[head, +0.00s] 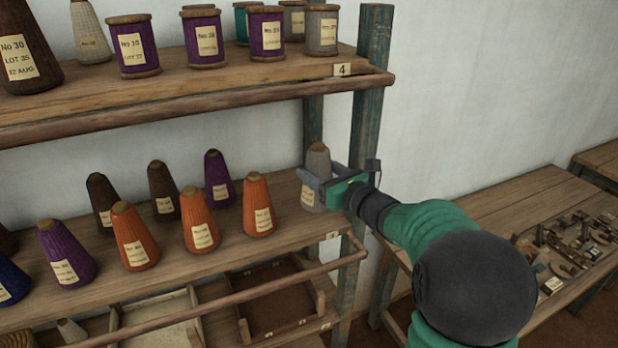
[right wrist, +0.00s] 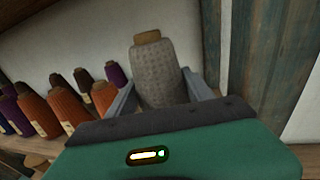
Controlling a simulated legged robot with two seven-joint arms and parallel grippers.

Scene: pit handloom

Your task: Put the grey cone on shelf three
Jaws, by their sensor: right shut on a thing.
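The grey cone (head: 317,163) is at the right end of the middle shelf (head: 285,210), upright, with a pale label low on its side. My right gripper (head: 322,182) is shut on the grey cone, reaching in from the right. In the right wrist view the cone (right wrist: 157,75) stands between the two fingers, its brown tip up. Its base is partly hidden, and I cannot tell whether it touches the shelf boards. My left gripper is not in view.
Orange cones (head: 257,208), brown cones and purple cones stand left of the grey cone. A blue-green post (head: 371,90) rises close to my right gripper. The upper shelf, tagged 4 (head: 342,70), holds spools. A front rail (head: 200,288) runs below. A bench (head: 500,215) with small parts is at right.

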